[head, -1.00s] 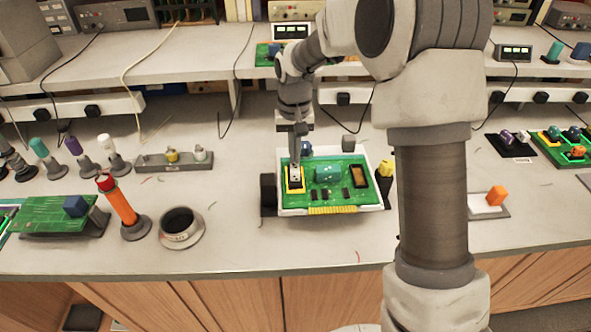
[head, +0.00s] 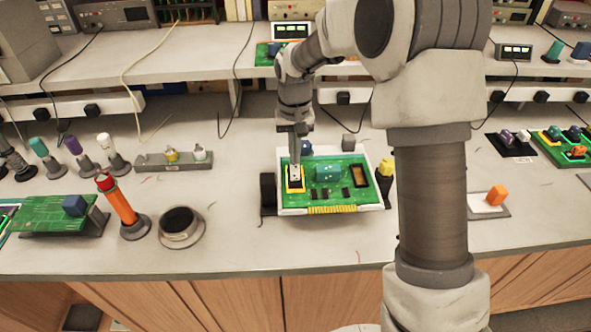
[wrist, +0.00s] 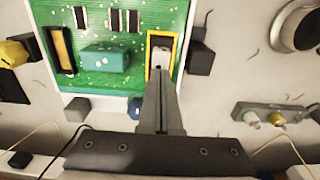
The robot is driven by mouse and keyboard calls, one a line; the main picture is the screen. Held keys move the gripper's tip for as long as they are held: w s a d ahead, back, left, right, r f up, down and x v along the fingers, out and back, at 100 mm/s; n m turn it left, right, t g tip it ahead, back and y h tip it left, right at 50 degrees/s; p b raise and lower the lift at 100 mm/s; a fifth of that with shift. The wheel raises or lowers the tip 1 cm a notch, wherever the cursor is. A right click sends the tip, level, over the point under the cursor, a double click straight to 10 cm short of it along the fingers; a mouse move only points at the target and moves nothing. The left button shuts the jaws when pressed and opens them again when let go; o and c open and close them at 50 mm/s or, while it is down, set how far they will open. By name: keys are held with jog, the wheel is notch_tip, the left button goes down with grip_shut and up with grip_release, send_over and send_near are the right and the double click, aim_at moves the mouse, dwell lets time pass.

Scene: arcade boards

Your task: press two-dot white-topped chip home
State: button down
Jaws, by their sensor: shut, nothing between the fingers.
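The white-topped chip (head: 294,173) sits in a yellow-framed socket (head: 301,186) at the left of the green board (head: 340,196). In the wrist view the chip (wrist: 158,57) shows as a pale top inside the yellow frame (wrist: 150,36), partly covered by my fingers. Its dots are too small to count with certainty. My gripper (head: 294,163) is shut and empty, pointing down at the chip. In the wrist view the fingertips (wrist: 160,73) are over or on the chip's near end; I cannot tell whether they touch it.
A teal block (head: 328,172) and a dark yellow-edged slot (head: 360,175) are on the same board. Dark clamp blocks (head: 268,190) flank it. An orange cylinder (head: 121,206) and a round dark-topped dish (head: 180,224) stand to the left. The bench front is clear.

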jog(key=shift+f+b, duration=0.5)
jog(key=shift+f, duration=0.35)
jog(key=shift+r+p, duration=1.15)
jog(key=shift+r, duration=0.45)
jog(key=shift+s+d+r, duration=0.1)
jog(key=shift+s+r, duration=0.05)
jog(key=shift+r, duration=0.25)
jog(key=s+d+r+t, duration=0.3)
jog(key=s+d+r, duration=0.3)
jog(key=s+r, duration=0.7)
jog(key=s+d+r+t, duration=0.1)
jog(key=s+d, duration=0.1)
jog(key=s, duration=0.5)
jog(key=s+d+r+t, duration=0.1)
jog(key=s+d, duration=0.1)
jog(key=s, duration=0.5)
jog(key=shift+d+r+t, duration=0.15)
jog(key=shift+r+t, duration=0.15)
jog(key=shift+r, duration=0.05)
